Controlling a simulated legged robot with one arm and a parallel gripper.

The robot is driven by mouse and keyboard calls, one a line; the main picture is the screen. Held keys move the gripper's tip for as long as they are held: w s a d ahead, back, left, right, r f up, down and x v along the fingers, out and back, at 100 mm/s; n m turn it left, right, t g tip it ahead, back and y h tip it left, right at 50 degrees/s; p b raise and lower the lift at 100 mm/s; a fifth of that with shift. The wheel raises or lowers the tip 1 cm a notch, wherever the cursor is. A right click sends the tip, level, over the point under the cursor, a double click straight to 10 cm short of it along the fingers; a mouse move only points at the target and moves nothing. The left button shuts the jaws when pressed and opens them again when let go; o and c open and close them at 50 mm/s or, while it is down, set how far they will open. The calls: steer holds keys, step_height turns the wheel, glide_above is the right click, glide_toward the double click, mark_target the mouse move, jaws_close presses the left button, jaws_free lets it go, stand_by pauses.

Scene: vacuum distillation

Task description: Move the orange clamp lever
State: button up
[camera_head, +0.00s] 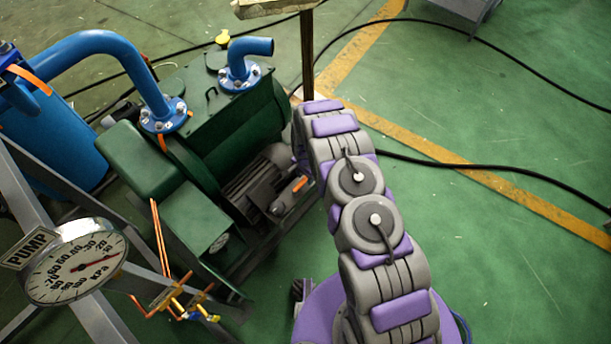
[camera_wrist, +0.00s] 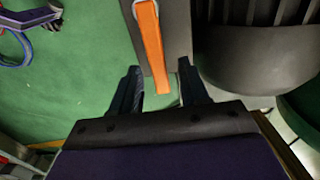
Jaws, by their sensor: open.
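The orange clamp lever (camera_wrist: 152,45) is a long flat bar in the upper middle of the wrist view, mounted on a dark grey block. In the head view an orange lever (camera_head: 300,184) shows beside the motor, just left of my arm, and looks like the same one. My gripper (camera_wrist: 159,72) is open, with one dark finger on each side of the lever's lower end. A gap shows between the lever and each finger. Whether the fingers are level with it in depth is hard to tell. In the head view my gripper is hidden behind my arm.
The dark ribbed motor (camera_head: 252,188) and green pump housing (camera_head: 228,122) stand left of my arm. A rounded dark motor part (camera_wrist: 258,58) is close on the right in the wrist view. A pressure gauge (camera_head: 76,266) is at lower left. Green floor is open at right, crossed by a black cable (camera_head: 480,175).

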steer(key=shift+c, duration=0.4)
jaws_close()
